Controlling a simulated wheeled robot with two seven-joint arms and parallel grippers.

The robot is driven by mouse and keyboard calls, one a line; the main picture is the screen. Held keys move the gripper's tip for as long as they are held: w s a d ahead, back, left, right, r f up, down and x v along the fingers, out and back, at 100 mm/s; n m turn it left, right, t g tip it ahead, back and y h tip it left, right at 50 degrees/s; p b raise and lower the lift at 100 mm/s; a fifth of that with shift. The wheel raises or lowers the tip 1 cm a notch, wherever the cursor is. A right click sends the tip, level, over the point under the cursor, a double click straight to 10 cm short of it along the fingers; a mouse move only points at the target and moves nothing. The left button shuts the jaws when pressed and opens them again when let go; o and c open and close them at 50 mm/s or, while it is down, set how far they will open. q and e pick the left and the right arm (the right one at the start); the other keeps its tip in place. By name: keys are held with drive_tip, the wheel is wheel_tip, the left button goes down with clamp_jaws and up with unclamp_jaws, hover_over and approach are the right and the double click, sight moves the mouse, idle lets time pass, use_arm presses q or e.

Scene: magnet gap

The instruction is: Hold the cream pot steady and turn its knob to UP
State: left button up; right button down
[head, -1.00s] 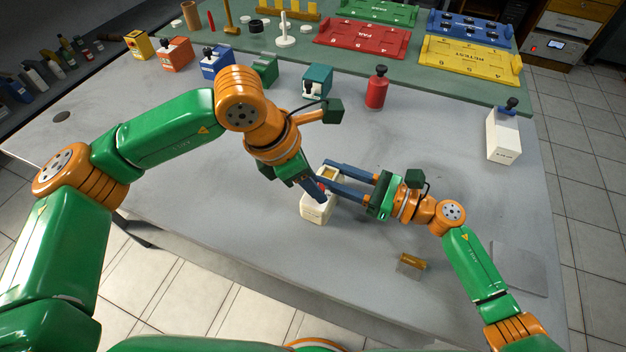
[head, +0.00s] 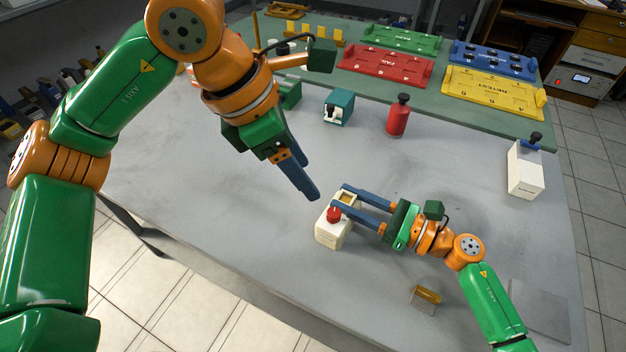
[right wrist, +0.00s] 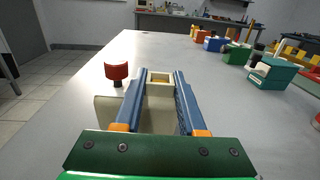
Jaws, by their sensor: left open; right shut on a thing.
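The cream pot (head: 331,234) stands on the grey table, with a red knob (head: 334,214) on its near left part. I cannot read the knob's setting. My right gripper (head: 343,197) is shut on the cream pot from the right. In the right wrist view the pot (right wrist: 158,118) is between the blue fingers, and the red knob (right wrist: 117,72) stands outside the left finger. My left gripper (head: 311,194) is open and empty, above and behind the pot, apart from the knob.
A red bottle (head: 397,120) and a teal box (head: 338,107) stand farther back. A white block with a dark knob (head: 525,172) stands at the right. A small gold-topped piece (head: 427,296) lies nearer me. Table around the pot is clear.

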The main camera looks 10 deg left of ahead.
sight(333, 213)
use_arm(q)
drive_tip(key=d+f+n, duration=0.1)
drive_tip(key=f+n, duration=0.1)
drive_tip(key=f, duration=0.1)
drive_tip(key=w+d+f+n+t+y, duration=0.1)
drive_tip(key=d+f+n, duration=0.1)
drive_tip(key=f, duration=0.2)
drive_tip(key=d+f+n+t+y, duration=0.1)
drive_tip(key=f+n, duration=0.2)
drive_tip(key=f, duration=0.1)
drive_tip(key=shift+w+d+f, duration=0.1)
drive_tip(key=shift+w+d, duration=0.1)
drive_tip(key=shift+d, duration=0.05)
drive_tip(key=shift+c, duration=0.3)
clamp_jaws()
